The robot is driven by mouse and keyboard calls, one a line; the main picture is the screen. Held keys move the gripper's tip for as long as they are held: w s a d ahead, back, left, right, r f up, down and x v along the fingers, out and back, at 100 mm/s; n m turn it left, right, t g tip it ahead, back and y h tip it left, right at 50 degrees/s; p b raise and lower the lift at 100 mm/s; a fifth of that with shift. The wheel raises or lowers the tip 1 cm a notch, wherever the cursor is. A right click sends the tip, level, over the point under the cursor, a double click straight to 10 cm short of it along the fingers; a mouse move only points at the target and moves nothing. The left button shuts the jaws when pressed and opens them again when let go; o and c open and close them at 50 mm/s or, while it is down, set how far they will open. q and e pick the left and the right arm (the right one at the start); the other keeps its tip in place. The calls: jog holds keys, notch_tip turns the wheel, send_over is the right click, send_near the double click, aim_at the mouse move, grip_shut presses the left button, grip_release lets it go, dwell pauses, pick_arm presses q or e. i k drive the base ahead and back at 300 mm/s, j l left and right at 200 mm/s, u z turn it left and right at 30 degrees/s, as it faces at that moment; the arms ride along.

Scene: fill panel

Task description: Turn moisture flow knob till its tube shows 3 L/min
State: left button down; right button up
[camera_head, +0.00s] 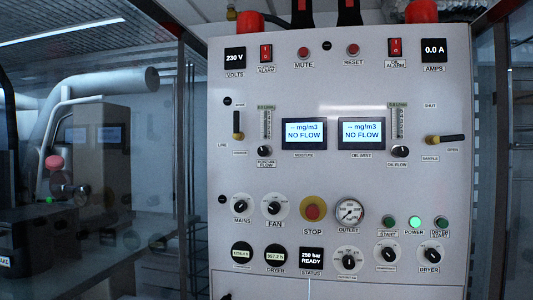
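The moisture flow knob (265,150) is a small black round knob on the grey-white panel, left of centre. Its label sits just below it. Its tube (266,125) is a narrow upright scale directly above it; the float and the reading are too small to make out. The moisture display (304,134) to the right of the tube reads "-- mg/m3 NO FLOW". Neither of my grippers is in view, and nothing touches the knob.
A lever (238,124) stands upright just left of the tube. The oil flow knob (400,151) and its tube (400,124) are on the right, with an oil mist display (362,133) also reading NO FLOW. A red stop button (313,212) sits below. Space before the panel looks clear.

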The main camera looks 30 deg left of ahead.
aim_at(262, 151)
jog(key=u, duration=0.9)
jog(key=l+u, duration=0.15)
jog(key=l, duration=0.2)
jog(key=i, duration=0.05)
